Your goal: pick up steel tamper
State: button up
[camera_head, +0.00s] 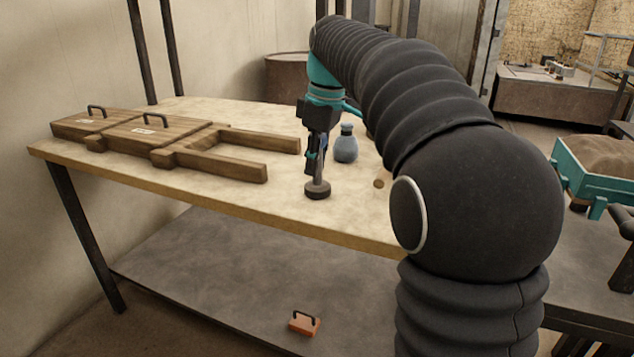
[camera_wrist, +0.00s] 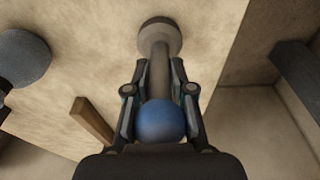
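The steel tamper (camera_head: 317,189) stands upright at the front edge of the wooden table, its round grey base seemingly on the tabletop. In the wrist view the tamper (camera_wrist: 159,75) shows a grey shaft, a pale round base and a blue ball knob (camera_wrist: 161,121) close to the palm. My gripper (camera_head: 316,158) points down over it. In the wrist view the fingers of my gripper (camera_wrist: 159,68) lie on both sides of the shaft and appear to touch it. The upper tamper is mostly hidden by the fingers in the head view.
A wooden mould with black handles (camera_head: 160,137) lies on the table's (camera_head: 110,171) left. An orange block with a handle (camera_head: 304,323) lies on the lower shelf.

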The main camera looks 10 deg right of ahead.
jog(key=shift+r, duration=0.1)
grip_shut()
notch_tip(320, 180, up, 4)
jog(key=shift+r, duration=0.15)
jog(key=s+d+r, duration=0.6)
jog(key=d, duration=0.4)
jog(key=shift+r, duration=0.25)
